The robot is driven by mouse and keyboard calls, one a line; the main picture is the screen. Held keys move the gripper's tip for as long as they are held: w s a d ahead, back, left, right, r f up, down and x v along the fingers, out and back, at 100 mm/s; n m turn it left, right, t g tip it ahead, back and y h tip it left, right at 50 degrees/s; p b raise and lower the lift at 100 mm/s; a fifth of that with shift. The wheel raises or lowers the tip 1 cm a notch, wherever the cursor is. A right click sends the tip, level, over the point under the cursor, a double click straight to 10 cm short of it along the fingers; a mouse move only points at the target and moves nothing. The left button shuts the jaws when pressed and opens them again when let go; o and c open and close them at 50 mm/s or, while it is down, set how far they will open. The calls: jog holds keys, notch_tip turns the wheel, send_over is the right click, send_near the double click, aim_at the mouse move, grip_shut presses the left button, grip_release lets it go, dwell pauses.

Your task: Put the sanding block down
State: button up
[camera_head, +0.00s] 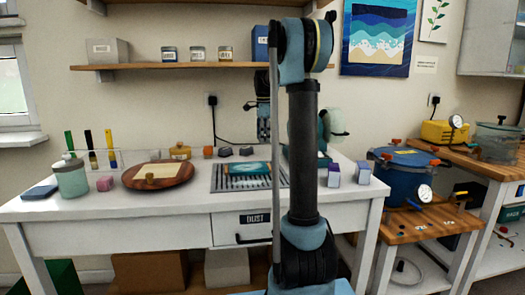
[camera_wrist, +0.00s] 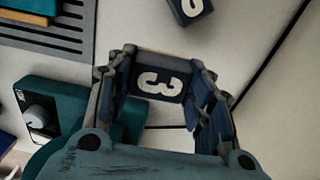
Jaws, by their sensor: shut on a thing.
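My gripper (camera_wrist: 160,90) is shut on a dark block with a white "3" on its label, the sanding block (camera_wrist: 158,86), in the wrist view. The block sits between both fingers. In the head view my gripper (camera_head: 264,132) hangs above the back of the white workbench (camera_head: 110,208), left of my arm's column. The held block is too small to make out there. I cannot tell whether it touches the bench. A second dark labelled block (camera_wrist: 190,9) lies apart from it at the top of the wrist view.
Two dark grey blocks (camera_head: 235,152) lie at the bench's back, behind the slotted vent (camera_head: 250,184). A teal machine (camera_wrist: 60,112) is close to my gripper in the wrist view. A wooden turntable (camera_head: 158,175) and jar (camera_head: 70,178) stand left.

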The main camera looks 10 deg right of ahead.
aim_at(263, 155)
jog(key=shift+s+f, duration=0.15)
jog(key=shift+f, duration=1.4)
jog(key=shift+w+f, duration=0.2)
jog(key=shift+f, duration=1.2)
jog(key=shift+f, duration=0.1)
jog(key=o, duration=0.9)
jog(key=shift+o, duration=0.2)
jog(key=shift+f, duration=0.1)
jog(key=r, duration=0.6)
jog(key=shift+d+r, duration=0.15)
jog(key=shift+d, duration=0.2)
jog(key=shift+r, duration=0.6)
